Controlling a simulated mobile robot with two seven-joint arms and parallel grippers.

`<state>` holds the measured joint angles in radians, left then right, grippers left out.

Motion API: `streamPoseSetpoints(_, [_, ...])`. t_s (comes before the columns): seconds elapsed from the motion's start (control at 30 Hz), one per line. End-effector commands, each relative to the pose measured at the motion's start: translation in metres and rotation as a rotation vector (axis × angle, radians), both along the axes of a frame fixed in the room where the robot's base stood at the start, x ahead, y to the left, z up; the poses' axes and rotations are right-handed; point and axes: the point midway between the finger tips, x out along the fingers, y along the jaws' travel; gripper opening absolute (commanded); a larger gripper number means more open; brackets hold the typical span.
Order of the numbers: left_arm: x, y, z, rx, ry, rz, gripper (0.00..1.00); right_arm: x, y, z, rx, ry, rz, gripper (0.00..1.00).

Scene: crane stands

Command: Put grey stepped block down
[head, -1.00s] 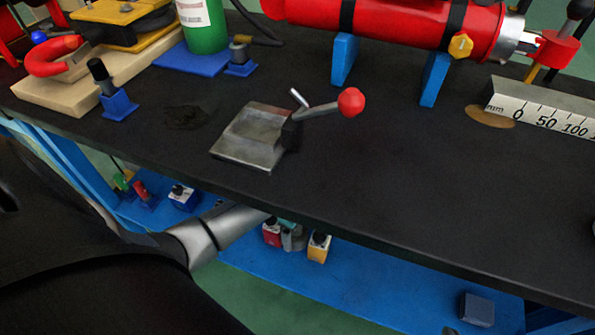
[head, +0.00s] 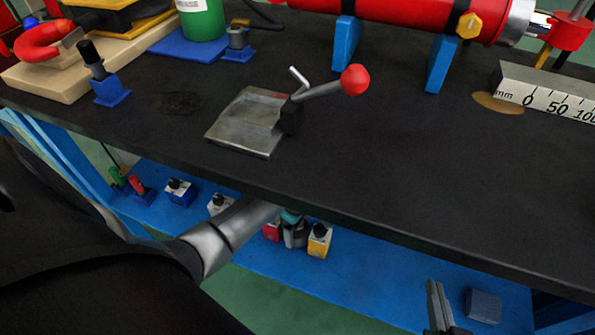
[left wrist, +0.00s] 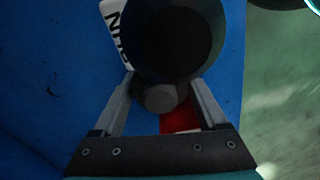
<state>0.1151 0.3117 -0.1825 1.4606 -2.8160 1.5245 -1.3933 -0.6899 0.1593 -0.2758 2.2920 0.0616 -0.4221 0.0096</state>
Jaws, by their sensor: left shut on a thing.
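My left gripper (left wrist: 160,90) is low under the bench, over the blue lower shelf. In the left wrist view its fingers are closed on a small grey piece (left wrist: 160,98), which I take for the grey stepped block; its steps are not clear. A large dark round shape (left wrist: 178,35) lies just past the fingertips. In the head view the bench edge and my arm hide much of the left gripper (head: 294,232). Part of my right gripper (head: 437,303) seems to show at the bottom edge; its opening is unclear.
The blue shelf (head: 380,270) carries a yellow-fronted switch block (head: 319,240), a red one (head: 271,231) beside the gripper, and a dark block (head: 484,306) at right. The black bench top (head: 400,160) overhangs it. A metal lever clamp (head: 250,118) sits on top.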

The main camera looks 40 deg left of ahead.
Motion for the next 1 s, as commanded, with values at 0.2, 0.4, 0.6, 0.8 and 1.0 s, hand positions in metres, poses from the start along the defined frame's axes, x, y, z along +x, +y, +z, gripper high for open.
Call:
streamPoseSetpoints(0.2, [-0.0001,-0.0002,-0.0022,0.0,0.0,0.0,0.2,-0.0001,0.0025,0.0019,0.016,-0.026,0.001,0.0])
streamPoseSetpoints(0.4, [0.0,0.0,-0.0027,0.0,0.0,0.0,0.2,0.0,0.0026,0.0019,0.017,-0.027,0.0,0.0])
streamPoseSetpoints(0.6, [0.0,0.0,-0.005,0.0,0.0,0.0,0.86,-0.0004,0.005,0.0036,0.033,-0.053,0.001,0.0])
streamPoseSetpoints(0.8, [0.0,-0.0002,-0.0049,0.0,0.0,0.0,1.0,-0.0002,0.0049,0.0038,0.033,-0.053,0.0,0.0])
streamPoseSetpoints(1.0, [0.0,-0.0004,-0.0044,-0.001,0.0,0.0,1.0,-0.0003,0.0047,0.0037,0.031,-0.05,0.001,0.0])
